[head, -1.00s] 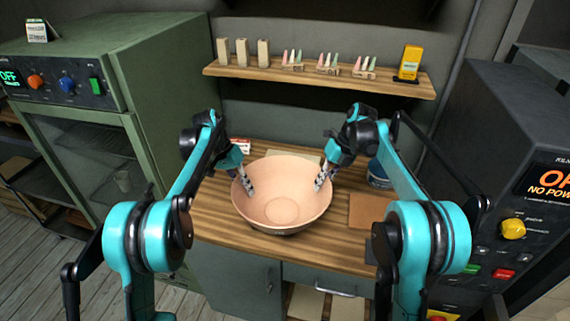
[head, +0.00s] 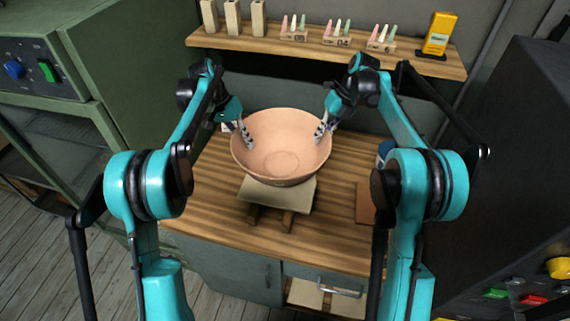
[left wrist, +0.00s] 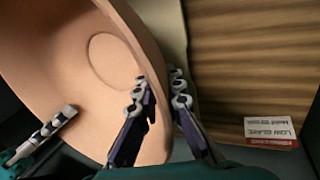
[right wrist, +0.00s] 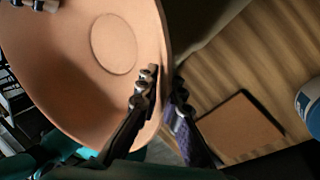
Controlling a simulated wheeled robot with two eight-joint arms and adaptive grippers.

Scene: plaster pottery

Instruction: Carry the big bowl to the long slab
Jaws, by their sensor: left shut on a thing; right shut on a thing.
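The big bowl (head: 282,160) is wide, pinkish clay and upright, held from both sides over the worktop. My left gripper (head: 247,136) is shut on its left rim, with one finger inside and one outside, as the left wrist view shows (left wrist: 160,95). My right gripper (head: 321,131) is shut on the right rim the same way, seen in the right wrist view (right wrist: 162,98). A pale flat slab (head: 298,199) on wooden bars (head: 287,221) shows below and in front of the bowl. The bowl hides its back part; the gap between them cannot be told.
A brown square tile (right wrist: 240,127) and a blue-and-white tub (right wrist: 311,103) are on the right of the worktop. A low-glaze label box (left wrist: 270,132) is at the left. A wall shelf (head: 300,42) with cones and blocks runs behind. The front worktop (head: 215,215) is clear.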

